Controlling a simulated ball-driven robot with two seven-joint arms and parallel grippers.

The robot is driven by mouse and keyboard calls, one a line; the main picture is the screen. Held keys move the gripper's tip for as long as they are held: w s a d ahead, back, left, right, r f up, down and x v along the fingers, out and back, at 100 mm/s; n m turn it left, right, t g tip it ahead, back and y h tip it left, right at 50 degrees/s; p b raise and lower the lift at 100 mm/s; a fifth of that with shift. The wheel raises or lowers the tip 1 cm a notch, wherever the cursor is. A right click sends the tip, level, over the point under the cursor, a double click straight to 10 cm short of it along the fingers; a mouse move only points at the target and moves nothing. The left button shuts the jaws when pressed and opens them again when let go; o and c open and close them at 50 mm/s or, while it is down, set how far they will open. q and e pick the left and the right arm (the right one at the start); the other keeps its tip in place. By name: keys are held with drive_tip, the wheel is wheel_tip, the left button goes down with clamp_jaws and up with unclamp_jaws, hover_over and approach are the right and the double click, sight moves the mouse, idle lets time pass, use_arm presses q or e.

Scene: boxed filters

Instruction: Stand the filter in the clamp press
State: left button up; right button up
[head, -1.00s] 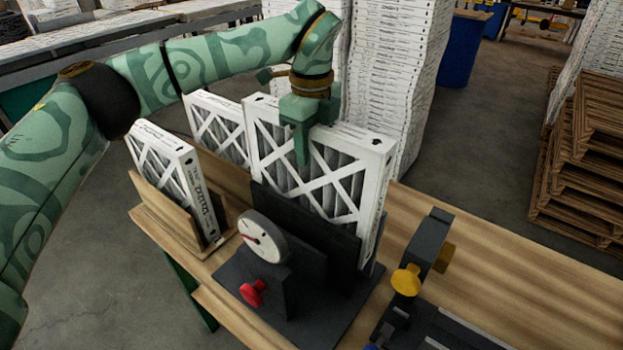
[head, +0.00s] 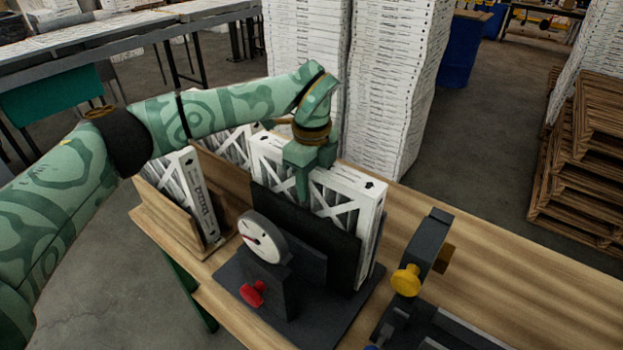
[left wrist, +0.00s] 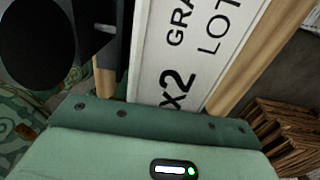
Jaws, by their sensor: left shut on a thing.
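The white-framed filter (head: 345,208) stands upright in the clamp press (head: 230,278), behind its black plate (head: 305,228), which hides the filter's lower part. The press has a round gauge (head: 262,236) and a red knob (head: 252,293) in front. My left gripper (head: 304,180) is shut on the filter's top edge from above, one finger in front of its face. In the left wrist view, the filter's printed top edge (left wrist: 190,60) runs away from my gripper body (left wrist: 140,140). Whether the filter's bottom touches the press base is hidden. My right gripper is not in view.
Another filter (head: 190,190) stands in a wooden holder (head: 160,212) at the left, with one more (head: 232,143) behind. A dark fixture with a yellow knob (head: 405,280) is at the right. The wooden tabletop (head: 510,265) is clear behind it. Tall filter stacks (head: 385,80) stand behind.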

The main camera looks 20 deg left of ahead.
use_arm(q)
drive_tip(key=shift+f, duration=0.55)
drive_tip(key=o, duration=1.3)
drive_tip(key=shift+s+a, duration=0.1)
drive_tip(key=shift+s, duration=0.1)
drive_tip(key=r, duration=1.3)
drive_tip(key=shift+w+r, duration=0.15)
drive_tip(key=shift+w, duration=0.05)
